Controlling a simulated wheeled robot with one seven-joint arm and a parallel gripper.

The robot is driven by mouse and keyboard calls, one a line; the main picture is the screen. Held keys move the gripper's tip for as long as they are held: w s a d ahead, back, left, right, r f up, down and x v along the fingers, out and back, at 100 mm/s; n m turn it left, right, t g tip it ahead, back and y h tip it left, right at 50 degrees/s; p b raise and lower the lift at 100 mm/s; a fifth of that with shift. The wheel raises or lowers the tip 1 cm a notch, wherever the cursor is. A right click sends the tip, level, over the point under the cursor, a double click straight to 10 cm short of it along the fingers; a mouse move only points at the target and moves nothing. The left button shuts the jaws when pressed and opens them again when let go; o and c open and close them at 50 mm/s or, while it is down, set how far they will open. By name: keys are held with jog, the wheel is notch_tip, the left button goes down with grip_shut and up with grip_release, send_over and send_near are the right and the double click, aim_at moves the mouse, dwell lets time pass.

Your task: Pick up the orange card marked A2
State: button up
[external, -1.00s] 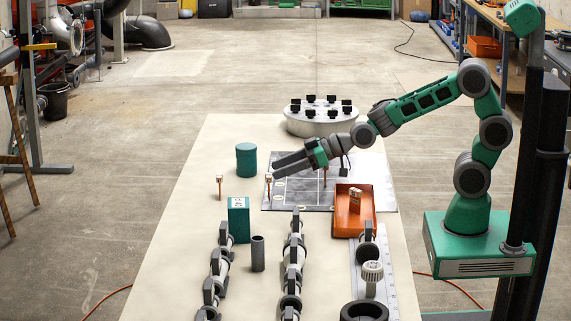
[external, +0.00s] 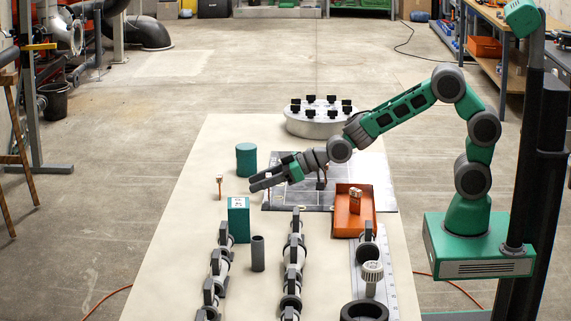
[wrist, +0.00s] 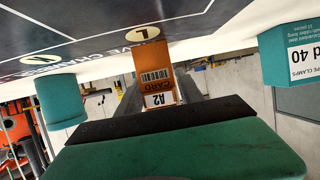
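The orange card marked A2 (wrist: 155,82) shows in the wrist view with a barcode and a white label, beside a round yellow mark (wrist: 147,33) on the dark board. My gripper (external: 253,184) points left, low over the left edge of the dark board (external: 375,195). Its two grey fingers show apart, one on each side of the card in the wrist view. I cannot tell whether they touch it.
A teal cylinder (external: 246,161) stands behind my gripper, a teal box (external: 238,222) in front. A small orange-topped piece (external: 220,186) stands left. An orange tray (external: 347,222) holds a small item. Pipes in clamps (external: 293,257) fill the front.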

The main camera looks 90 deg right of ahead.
grip_shut()
dwell(0.3)
